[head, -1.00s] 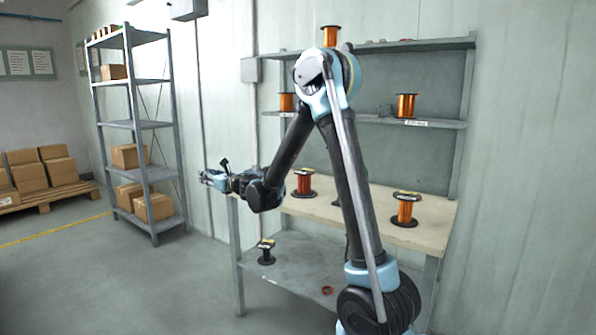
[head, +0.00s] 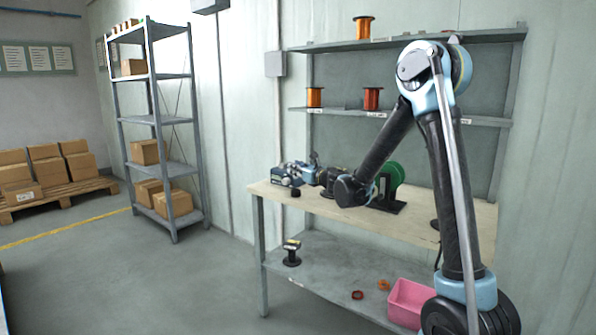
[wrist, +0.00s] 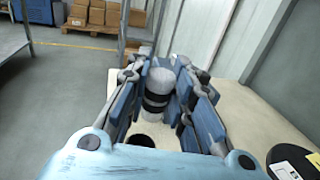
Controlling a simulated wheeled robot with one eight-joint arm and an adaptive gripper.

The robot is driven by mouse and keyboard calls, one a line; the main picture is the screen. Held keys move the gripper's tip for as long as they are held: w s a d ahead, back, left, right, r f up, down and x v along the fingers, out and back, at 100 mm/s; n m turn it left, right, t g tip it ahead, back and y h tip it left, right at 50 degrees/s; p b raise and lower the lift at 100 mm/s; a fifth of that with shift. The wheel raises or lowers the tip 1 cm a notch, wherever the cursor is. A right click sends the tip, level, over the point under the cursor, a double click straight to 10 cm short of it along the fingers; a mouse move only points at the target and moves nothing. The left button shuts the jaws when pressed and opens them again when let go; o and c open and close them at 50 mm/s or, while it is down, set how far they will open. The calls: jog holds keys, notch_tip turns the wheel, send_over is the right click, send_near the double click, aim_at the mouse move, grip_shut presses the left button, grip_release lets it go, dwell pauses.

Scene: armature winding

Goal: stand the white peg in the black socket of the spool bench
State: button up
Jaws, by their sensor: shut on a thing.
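In the wrist view my gripper (wrist: 160,105) is shut on the white peg (wrist: 158,80), which has black bands. The peg's lower end is partly hidden by the fingers. In the head view my gripper (head: 288,176) is over the left front part of the spool bench (head: 268,189), and I cannot make out the peg there. A small black round piece, likely the socket (head: 295,193), is on the bench just below the gripper. It also shows between the fingers in the wrist view (wrist: 140,141), apart from the peg in the picture. I cannot tell how high the peg is above it.
A green spool (head: 391,174) on a dark stand is behind my arm on the bench. Orange spools (head: 372,98) stand on the shelves above. A pink bin (head: 407,303) and a black spool (head: 292,254) are below. A tall rack (head: 150,120) stands at left.

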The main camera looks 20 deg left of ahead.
aim_at(297, 177)
jog(key=shift+f, duration=0.2)
jog(key=shift+f, duration=1.75)
jog(key=shift+s, duration=0.2)
jog(key=shift+f, duration=1.5)
dwell(1.0)
jog(key=o, duration=1)
jog(key=shift+o, duration=0.2)
